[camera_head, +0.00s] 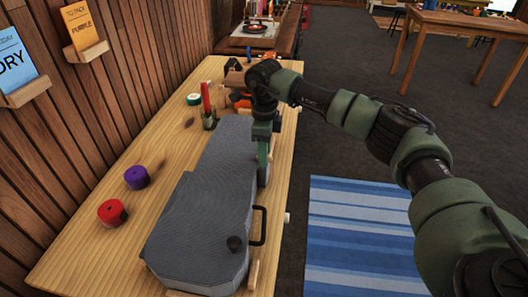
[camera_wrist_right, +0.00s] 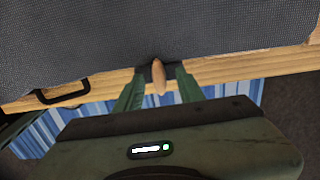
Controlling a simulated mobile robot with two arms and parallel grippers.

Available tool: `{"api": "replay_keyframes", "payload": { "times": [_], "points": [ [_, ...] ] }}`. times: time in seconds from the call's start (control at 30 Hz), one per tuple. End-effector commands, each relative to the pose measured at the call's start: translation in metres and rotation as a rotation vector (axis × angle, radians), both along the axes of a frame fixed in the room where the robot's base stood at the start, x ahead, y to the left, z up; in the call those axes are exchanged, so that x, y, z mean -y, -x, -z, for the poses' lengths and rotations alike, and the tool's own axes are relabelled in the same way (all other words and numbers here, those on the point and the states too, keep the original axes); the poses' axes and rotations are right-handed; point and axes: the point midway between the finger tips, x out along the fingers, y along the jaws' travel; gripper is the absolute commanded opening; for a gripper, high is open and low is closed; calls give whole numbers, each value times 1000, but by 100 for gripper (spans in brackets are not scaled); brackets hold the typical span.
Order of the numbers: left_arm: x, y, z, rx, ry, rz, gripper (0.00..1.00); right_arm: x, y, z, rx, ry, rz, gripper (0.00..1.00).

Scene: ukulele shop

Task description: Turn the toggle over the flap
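A grey fabric ukulele case (camera_head: 205,205) lies on the wooden bench, and its side fills the top of the right wrist view (camera_wrist_right: 160,30). The toggle (camera_wrist_right: 159,76) is a slim, pointed wooden piece at the case's edge, over a small dark patch (camera_wrist_right: 144,73) that looks like the flap. My right gripper (camera_head: 263,160) reaches down at the case's right side. In the right wrist view its green fingers (camera_wrist_right: 162,80) stand apart on either side of the toggle, with gaps visible. The gripper hides the toggle in the head view. My left gripper is not in view.
Tools crowd the bench's far end. A striped blue rug (camera_head: 358,235) lies right.

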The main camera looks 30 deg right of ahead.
Motion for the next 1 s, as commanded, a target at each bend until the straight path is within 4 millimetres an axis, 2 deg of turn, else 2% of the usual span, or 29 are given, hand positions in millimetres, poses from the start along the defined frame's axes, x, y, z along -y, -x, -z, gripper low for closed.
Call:
{"api": "replay_keyframes", "payload": {
  "times": [0.27, 0.7, 0.83, 1.0],
  "points": [
    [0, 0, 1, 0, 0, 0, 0, -1, 0, -3, 0, -1, 0, 38],
    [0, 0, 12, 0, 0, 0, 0, 0, 0, -67, 2, -1, 1, 38],
    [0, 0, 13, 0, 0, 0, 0, 0, 0, -76, 0, 0, 1, 38],
    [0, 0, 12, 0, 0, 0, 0, 0, 0, -78, -1, -1, 1, 38]
  ]
}}
